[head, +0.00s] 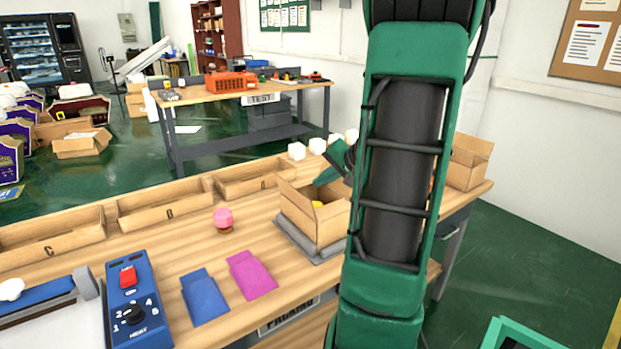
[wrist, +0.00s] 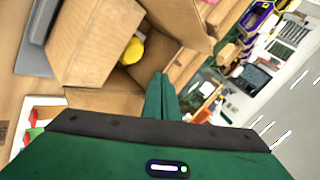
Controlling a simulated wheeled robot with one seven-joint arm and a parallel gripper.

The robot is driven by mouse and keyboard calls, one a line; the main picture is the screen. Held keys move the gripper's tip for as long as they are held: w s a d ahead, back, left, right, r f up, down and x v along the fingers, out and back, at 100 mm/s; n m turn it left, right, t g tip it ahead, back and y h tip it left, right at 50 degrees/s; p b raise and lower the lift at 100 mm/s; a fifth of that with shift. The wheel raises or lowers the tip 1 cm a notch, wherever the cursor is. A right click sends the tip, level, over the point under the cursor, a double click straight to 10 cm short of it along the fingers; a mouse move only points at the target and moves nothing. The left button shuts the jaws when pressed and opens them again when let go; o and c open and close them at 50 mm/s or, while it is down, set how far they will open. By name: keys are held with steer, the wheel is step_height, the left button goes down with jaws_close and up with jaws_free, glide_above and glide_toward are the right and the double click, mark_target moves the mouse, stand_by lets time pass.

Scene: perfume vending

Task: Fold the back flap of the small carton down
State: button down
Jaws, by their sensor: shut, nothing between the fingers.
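The small carton (head: 308,226) stands open on a grey pad (head: 299,242) on the packing bench, right of the pink-topped bottle. A flap (head: 292,196) stands up at its left side. Something yellow lies inside, and it also shows in the wrist view (wrist: 133,50). In the wrist view the carton (wrist: 95,43) fills the upper left, with a flap (wrist: 180,22) raised at the top. My gripper (wrist: 161,82) is shut and empty, its fingertips at the carton's opening. In the head view my gripper (head: 322,180) is just above the carton's far side, partly hidden by my arm.
A blue control box (head: 136,305) stands at the left. Wooden trays (head: 160,203) line the back edge. Another carton (head: 468,162) is at the right.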

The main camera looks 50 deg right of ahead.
steer(key=w+d+r+n+g, duration=0.1)
steer(key=w+r+n+g, duration=0.5)
steer(key=r+n, duration=0.6)
steer(key=x, duration=0.6)
steer(key=s+x, duration=0.1)
steer(key=x, duration=0.2)
steer(key=shift+f, duration=0.2)
steer(key=f, duration=0.1)
steer(key=s+f, duration=0.1)
steer(key=f, duration=0.1)
steer(key=shift+a, duration=0.1)
steer(key=shift+s+f, duration=0.3)
steer(key=shift+f, duration=0.25)
